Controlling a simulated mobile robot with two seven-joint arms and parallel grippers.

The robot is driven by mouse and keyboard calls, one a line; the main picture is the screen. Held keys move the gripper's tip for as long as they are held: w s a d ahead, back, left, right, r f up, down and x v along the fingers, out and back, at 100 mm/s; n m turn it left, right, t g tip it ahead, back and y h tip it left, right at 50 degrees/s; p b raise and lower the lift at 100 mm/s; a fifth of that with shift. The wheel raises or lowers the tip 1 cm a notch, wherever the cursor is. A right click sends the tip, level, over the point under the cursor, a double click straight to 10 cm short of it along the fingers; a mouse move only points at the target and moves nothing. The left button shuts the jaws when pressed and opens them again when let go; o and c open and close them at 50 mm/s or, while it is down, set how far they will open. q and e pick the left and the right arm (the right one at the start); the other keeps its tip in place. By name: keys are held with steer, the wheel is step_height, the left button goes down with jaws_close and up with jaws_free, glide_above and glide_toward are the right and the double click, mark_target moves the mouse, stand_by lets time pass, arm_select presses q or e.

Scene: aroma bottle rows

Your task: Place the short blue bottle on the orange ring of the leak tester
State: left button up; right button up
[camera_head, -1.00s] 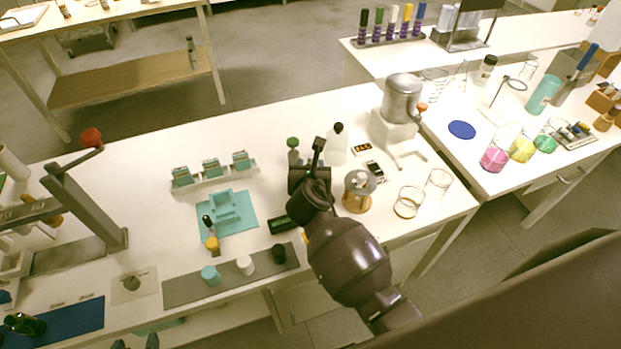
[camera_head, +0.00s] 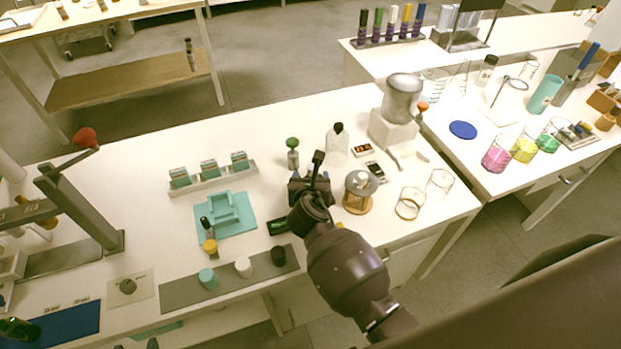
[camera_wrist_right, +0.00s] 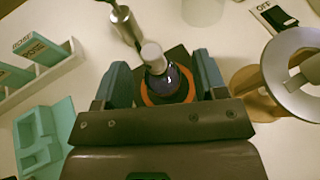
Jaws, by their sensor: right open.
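The short blue bottle (camera_wrist_right: 172,80), dark with a pale cap, stands upright on the orange ring (camera_wrist_right: 151,99) of the dark leak tester (camera_wrist_right: 183,55) in the right wrist view. My right gripper (camera_wrist_right: 164,84) is open, with one teal-padded finger on each side of the bottle. In the head view my right gripper (camera_head: 311,184) is over the middle of the bench and hides the bottle and ring. My left gripper is not in view.
Close by are a green-capped bottle (camera_head: 292,155), a white bottle (camera_head: 337,147) and a round device on a wooden base (camera_head: 359,192). A grey strip with several caps (camera_head: 225,283) lies in front.

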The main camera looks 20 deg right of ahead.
steer(key=shift+s+r, duration=0.15)
steer(key=shift+r, duration=0.05)
steer(key=p+v, duration=0.2)
steer(key=v, duration=1)
steer(key=s+d+f+m, duration=0.1)
steer(key=m, duration=0.1)
steer(key=s+d+f+m+y, duration=0.1)
steer(key=f+m, duration=0.1)
steer(key=m, duration=0.1)
steer(key=s+d+f+m+g, duration=0.1)
steer(key=d+f+m, duration=0.1)
steer(key=m, duration=0.1)
steer(key=shift+s+y, duration=0.3)
steer(key=shift+s, duration=0.05)
steer(key=s+d+m, duration=0.1)
steer(key=m, duration=0.1)
steer(key=s+d+f+m, duration=0.1)
steer(key=m, duration=0.1)
steer(key=s+f+m+y, duration=0.1)
steer(key=m, duration=0.1)
steer(key=shift+s+d+f, duration=0.2)
steer(key=shift+d, duration=0.2)
steer(key=s+d+f+m+y, duration=0.1)
steer(key=s+d+m, duration=0.6)
steer(key=m, duration=1)
steer(key=shift+s+d+y, duration=0.2)
steer(key=shift+s+y, duration=0.2)
steer(key=shift+s, duration=0.2)
